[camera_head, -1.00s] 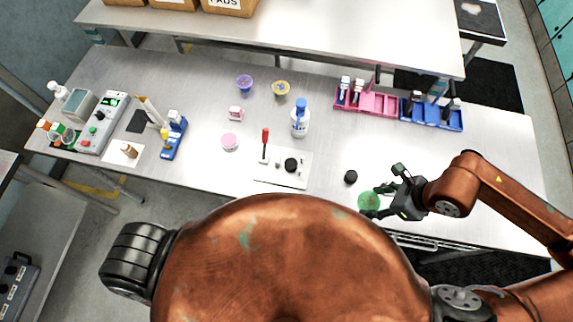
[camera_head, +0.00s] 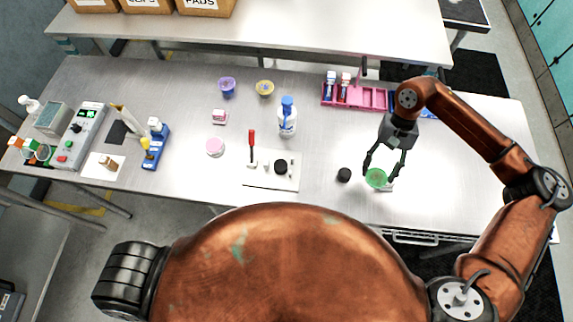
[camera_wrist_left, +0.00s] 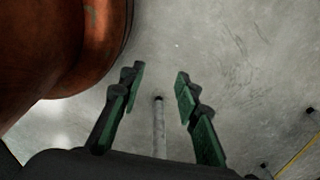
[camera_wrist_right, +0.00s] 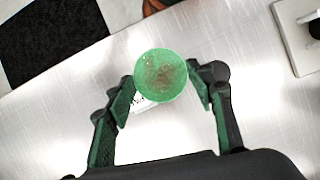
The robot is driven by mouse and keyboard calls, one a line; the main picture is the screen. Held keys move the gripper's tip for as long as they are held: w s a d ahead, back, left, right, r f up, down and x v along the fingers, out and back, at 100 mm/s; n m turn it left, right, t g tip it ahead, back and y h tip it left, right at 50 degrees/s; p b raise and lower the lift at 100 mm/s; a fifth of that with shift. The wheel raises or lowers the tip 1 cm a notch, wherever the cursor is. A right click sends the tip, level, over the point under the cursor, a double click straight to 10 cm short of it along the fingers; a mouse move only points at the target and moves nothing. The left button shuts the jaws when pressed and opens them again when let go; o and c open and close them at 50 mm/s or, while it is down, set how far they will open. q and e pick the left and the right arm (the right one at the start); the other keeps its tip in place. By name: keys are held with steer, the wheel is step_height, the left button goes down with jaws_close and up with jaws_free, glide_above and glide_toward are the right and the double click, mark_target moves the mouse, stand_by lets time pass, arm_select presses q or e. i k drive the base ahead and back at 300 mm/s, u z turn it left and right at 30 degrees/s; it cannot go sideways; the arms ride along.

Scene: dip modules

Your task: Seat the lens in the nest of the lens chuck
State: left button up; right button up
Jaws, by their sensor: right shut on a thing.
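The lens is a green round disc (camera_head: 376,178) near the front edge of the bench. It also shows in the right wrist view (camera_wrist_right: 160,76) between the fingertips. My right gripper (camera_head: 382,174) reaches down from the back and is shut on the lens by its sides. Whether the lens is clear of the bench, I cannot tell. The likely lens chuck is a white plate (camera_head: 257,182) with a red-handled lever (camera_head: 252,145) and a black round part (camera_head: 281,167), left of the lens. My left gripper (camera_wrist_left: 158,85) is open and empty above the floor.
A black round piece (camera_head: 344,175) stands between the lens and the plate. A white label (camera_wrist_right: 142,104) shows beside the lens. A blue-capped bottle (camera_head: 287,120) stands behind the plate, and a pink rack (camera_head: 365,98) stands further back.

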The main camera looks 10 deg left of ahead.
mark_target(281, 166)
steer(key=z, duration=1.85)
steer(key=k, duration=0.9)
steer(key=u, duration=1.85)
steer(key=i, duration=0.5)
